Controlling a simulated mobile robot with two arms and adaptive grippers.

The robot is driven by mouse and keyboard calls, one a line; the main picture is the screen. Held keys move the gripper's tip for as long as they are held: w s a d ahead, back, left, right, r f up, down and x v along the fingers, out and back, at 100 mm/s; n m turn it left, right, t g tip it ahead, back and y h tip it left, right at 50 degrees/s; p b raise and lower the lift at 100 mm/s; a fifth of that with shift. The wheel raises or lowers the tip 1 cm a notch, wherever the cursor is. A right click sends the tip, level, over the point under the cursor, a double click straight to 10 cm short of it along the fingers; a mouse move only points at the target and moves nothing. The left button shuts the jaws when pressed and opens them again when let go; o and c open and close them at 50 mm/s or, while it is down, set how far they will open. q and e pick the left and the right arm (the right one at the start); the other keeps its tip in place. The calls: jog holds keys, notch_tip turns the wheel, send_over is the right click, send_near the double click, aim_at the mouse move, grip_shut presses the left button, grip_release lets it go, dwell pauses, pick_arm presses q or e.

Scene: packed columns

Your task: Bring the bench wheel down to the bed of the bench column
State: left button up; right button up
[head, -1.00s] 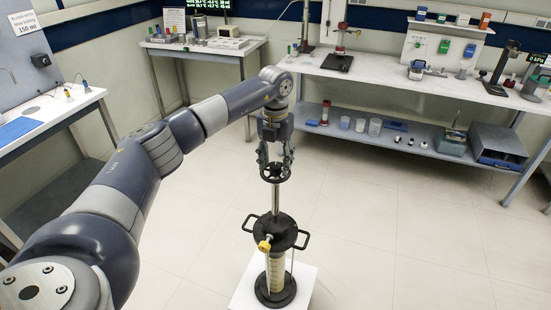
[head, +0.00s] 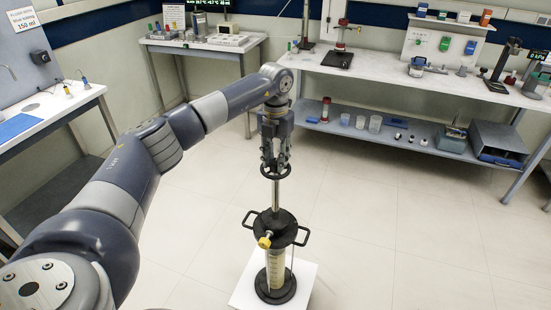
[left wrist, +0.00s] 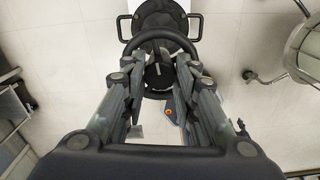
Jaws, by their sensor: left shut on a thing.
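The bench wheel (head: 275,172) is a black spoked handwheel at the top of an upright steel rod (head: 275,196). It also shows in the left wrist view (left wrist: 157,36). My left gripper (head: 275,165) is above it, pointing down, shut on the wheel; the fingers hide part of it. The bench column (head: 277,270) stands upright below, with a black top cap (head: 275,228), two side handles and a yellow fitting (head: 265,241). The pale bed (head: 277,262) shows through its clear wall. The wheel is well above the cap. My right gripper is not in view.
The column stands on a white platform (head: 245,290) with clear floor around it. A long bench (head: 390,80) with a lower shelf (head: 400,140) stands behind to the right. A side table (head: 60,110) is at the left, and a small table (head: 200,45) at the back.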

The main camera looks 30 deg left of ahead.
aim_at(276, 161)
pick_arm(q)
jog(key=shift+m+b, duration=0.5)
jog(key=shift+m, duration=2)
jog(key=o, duration=1)
jog(key=shift+o, duration=0.2)
notch_tip(276, 161, up, 12)
